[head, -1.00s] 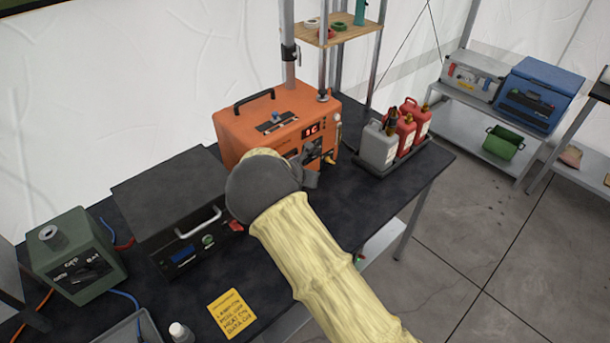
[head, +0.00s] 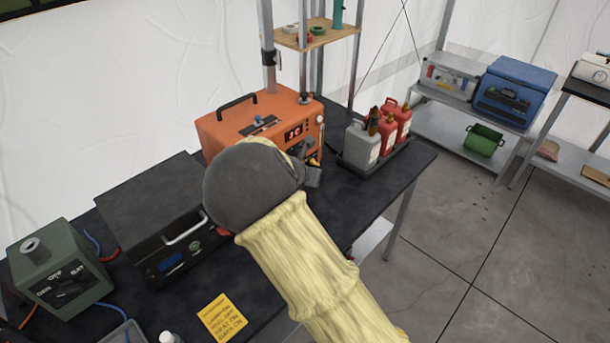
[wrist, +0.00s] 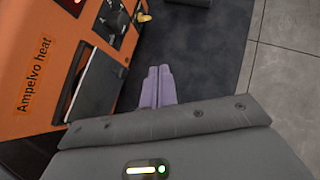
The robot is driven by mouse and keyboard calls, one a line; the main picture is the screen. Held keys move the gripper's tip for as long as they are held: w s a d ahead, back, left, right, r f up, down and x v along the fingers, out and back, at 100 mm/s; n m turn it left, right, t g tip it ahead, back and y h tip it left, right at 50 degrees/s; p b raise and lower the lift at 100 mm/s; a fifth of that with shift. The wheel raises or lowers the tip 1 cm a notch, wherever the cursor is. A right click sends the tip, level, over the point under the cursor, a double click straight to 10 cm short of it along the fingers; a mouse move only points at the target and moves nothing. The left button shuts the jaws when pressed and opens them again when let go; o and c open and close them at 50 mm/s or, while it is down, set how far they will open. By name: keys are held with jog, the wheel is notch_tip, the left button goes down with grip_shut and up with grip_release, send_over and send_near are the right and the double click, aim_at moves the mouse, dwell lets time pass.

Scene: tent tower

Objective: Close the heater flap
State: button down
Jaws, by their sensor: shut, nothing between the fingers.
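The heater is an orange box (head: 262,118) with a black top handle and a lit red display, standing on the black table. In the wrist view its orange front (wrist: 38,60), labelled "Ampelvo heat", fills the left side. A dark grey panel that looks like the flap (wrist: 98,90) shows on that front; how far open it is I cannot tell. My gripper's two pale purple fingers (wrist: 156,87) are together and empty, just right of this panel; contact is unclear. In the head view my arm hides the fingers and most of the heater's front.
Grey and red canisters (head: 378,135) stand in a dark tray right of the heater. A dark case (head: 155,215) and a green box (head: 60,273) are to the left. A post and wooden shelf (head: 315,33) rise behind. Table space right of the fingers is clear.

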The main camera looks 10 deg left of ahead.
jog(key=s+d+r+m+g, duration=0.1)
jog(key=s+d+m+g, duration=0.1)
jog(key=s+d+m, duration=0.4)
jog(key=s+d+r+m+g, duration=0.1)
jog(key=d+m, duration=0.8)
jog(key=d, duration=0.1)
jog(key=s+d+r+m+g, duration=0.1)
jog(key=s+d+m, duration=0.3)
jog(key=s+m, duration=0.5)
jog(key=s+d+r+m+g+y, duration=0.1)
jog(key=s+d+m, duration=0.3)
jog(key=s+m, duration=0.6)
jog(key=shift+s+d+r+g+y, duration=0.15)
jog(key=shift+s+r+g+y, duration=0.15)
jog(key=shift+s+r+g, duration=0.35)
jog(key=shift+w, duration=0.1)
